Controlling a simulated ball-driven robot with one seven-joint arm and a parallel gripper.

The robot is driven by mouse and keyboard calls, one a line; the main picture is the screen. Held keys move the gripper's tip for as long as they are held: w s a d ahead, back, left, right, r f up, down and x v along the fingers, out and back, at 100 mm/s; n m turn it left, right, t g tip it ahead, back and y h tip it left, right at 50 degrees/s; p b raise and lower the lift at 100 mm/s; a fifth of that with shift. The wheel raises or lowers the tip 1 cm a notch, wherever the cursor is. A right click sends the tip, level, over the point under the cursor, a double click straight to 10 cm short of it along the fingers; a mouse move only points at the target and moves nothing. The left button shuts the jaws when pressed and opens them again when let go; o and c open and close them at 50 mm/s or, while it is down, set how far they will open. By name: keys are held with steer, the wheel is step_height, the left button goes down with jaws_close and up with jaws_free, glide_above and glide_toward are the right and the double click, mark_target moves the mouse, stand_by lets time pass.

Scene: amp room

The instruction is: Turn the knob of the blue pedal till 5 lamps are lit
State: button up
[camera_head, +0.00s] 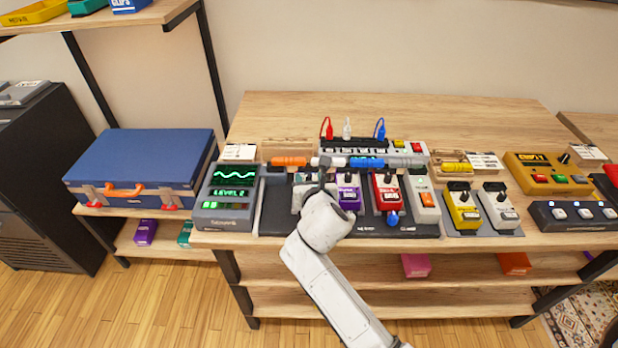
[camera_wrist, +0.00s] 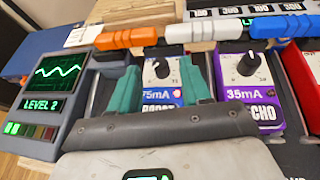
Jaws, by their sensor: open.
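The blue pedal (camera_wrist: 162,97), labelled 75mA and BOOST, lies ahead of my gripper in the wrist view. Its black knob (camera_wrist: 161,69) stands on a white dial between my two teal fingers. My gripper (camera_wrist: 162,63) is open, one finger on each side of the knob, with gaps showing. Whether the fingers are down at the knob's height is hard to tell. In the head view my gripper (camera_head: 322,178) and arm mostly hide this pedal. The grey meter box (camera_wrist: 45,100) reads LEVEL 2.
A purple pedal (camera_wrist: 247,90) marked 35mA stands close on the right, a red pedal (camera_head: 388,192) beyond it. Orange, white and blue bars (camera_wrist: 206,31) run just behind the pedals. A blue case (camera_head: 140,160) stands at left. The bench top behind (camera_head: 440,110) is clear.

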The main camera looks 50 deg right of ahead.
mark_target(308, 177)
steer(key=shift+x, duration=1.1)
steer(key=shift+c, duration=0.4)
jaws_close()
